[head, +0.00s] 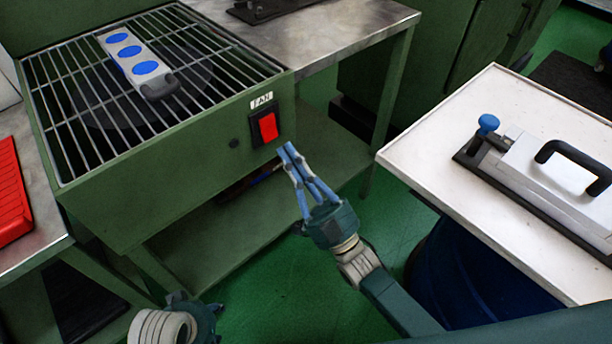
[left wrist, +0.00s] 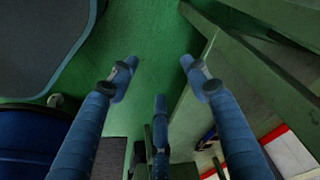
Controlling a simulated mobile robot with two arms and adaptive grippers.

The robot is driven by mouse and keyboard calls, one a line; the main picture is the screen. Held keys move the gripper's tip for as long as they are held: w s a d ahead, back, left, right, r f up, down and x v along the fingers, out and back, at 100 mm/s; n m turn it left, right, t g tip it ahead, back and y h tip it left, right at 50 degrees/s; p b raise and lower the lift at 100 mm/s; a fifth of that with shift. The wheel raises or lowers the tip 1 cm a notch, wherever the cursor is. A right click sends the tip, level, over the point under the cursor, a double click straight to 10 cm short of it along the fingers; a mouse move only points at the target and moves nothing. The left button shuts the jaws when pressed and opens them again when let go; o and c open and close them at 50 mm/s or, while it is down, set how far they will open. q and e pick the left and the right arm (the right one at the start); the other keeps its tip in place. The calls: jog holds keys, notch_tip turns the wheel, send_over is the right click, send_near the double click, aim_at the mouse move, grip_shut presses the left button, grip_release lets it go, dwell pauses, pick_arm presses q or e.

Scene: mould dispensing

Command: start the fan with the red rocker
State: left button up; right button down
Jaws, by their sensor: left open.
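The red rocker (head: 268,127) sits in a black frame on the front of the green grated unit (head: 190,165), under a label reading FAN. My right gripper (head: 286,151) is just below and right of the rocker, its blue fingers drawn together at the tips. They look empty, and I cannot tell whether they touch the panel. My left gripper (left wrist: 160,78) is open and empty in the left wrist view, its fingers spread over green floor. In the head view only its wrist end shows at the bottom left; its fingers are hidden. The dark round fan (head: 90,105) shows under the grate.
A light mould with blue round fills (head: 138,58) lies on the grate. A red tray (head: 12,190) is at the left edge. A white-topped table (head: 450,165) at right carries a clamp device with a black handle (head: 572,160). Green floor lies between.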

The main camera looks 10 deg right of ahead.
aim_at(268, 130)
pick_arm(q)
jog(key=shift+r, duration=1.45)
pick_arm(e)
jog(key=shift+w+a+f, duration=0.2)
jog(key=shift+w+a, duration=0.25)
jog(key=shift+w, duration=0.15)
jog(key=shift+w+a+f, duration=0.15)
jog(key=shift+w+a, duration=0.3)
jog(key=shift+w, duration=0.15)
pick_arm(q)
jog(key=shift+b, duration=0.3)
